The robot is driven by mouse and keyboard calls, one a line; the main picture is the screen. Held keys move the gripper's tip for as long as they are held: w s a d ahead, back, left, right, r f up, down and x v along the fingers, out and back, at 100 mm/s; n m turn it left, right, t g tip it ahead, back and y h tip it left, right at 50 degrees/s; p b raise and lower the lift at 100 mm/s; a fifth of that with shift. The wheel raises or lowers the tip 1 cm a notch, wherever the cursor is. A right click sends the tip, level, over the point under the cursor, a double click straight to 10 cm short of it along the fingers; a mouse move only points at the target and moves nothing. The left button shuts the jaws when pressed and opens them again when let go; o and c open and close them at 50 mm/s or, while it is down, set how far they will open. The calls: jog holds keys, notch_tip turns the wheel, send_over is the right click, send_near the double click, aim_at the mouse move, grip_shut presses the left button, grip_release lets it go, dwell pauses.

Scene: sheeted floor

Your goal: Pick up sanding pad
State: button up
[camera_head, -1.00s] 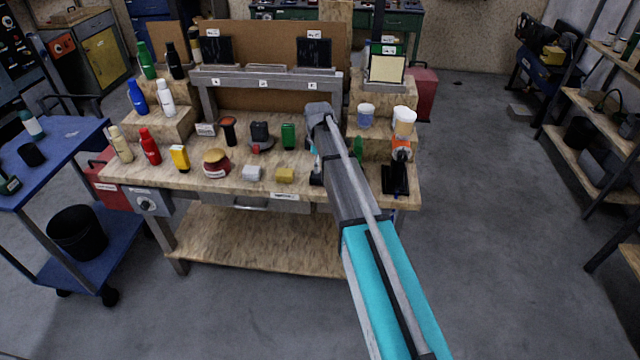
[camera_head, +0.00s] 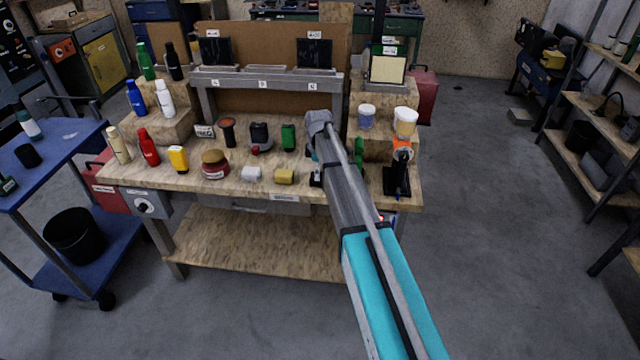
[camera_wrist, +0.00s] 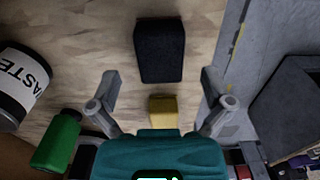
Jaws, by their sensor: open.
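In the wrist view a black, rounded block (camera_wrist: 160,50), which may be the sanding pad, lies on the wooden surface just beyond my fingertips. A smaller yellow block (camera_wrist: 163,112) lies nearer, between my fingers in the picture and partly hidden by the gripper body. My gripper (camera_wrist: 159,80) is open and empty, its two fingers apart on either side. A yellow block (camera_head: 284,176) and a whitish block (camera_head: 251,174) lie at the bench's front, left of my arm.
In the head view the workbench (camera_head: 330,195) bears several bottles, jars and a raised rack (camera_head: 265,80).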

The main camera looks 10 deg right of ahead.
jog(key=shift+s+f+b, duration=0.1)
jog(key=shift+f+b, duration=1.2)
jog(key=shift+f, duration=0.35)
jog(key=c, duration=1.2)
jog(key=shift+r, duration=0.25)
notch_tip(320, 180, up, 2)
jog(key=p, duration=0.2)
jog(key=shift+p, duration=0.3)
jog(key=s+r+p, duration=0.3)
jog(key=s, duration=0.1)
jog(key=s+r+p, duration=0.4)
jog(key=s, duration=0.1)
jog(key=s+a+r+p, duration=0.1)
jog(key=s+r+p, duration=0.2)
jog(key=s, duration=0.2)
jog(key=shift+r, duration=0.3)
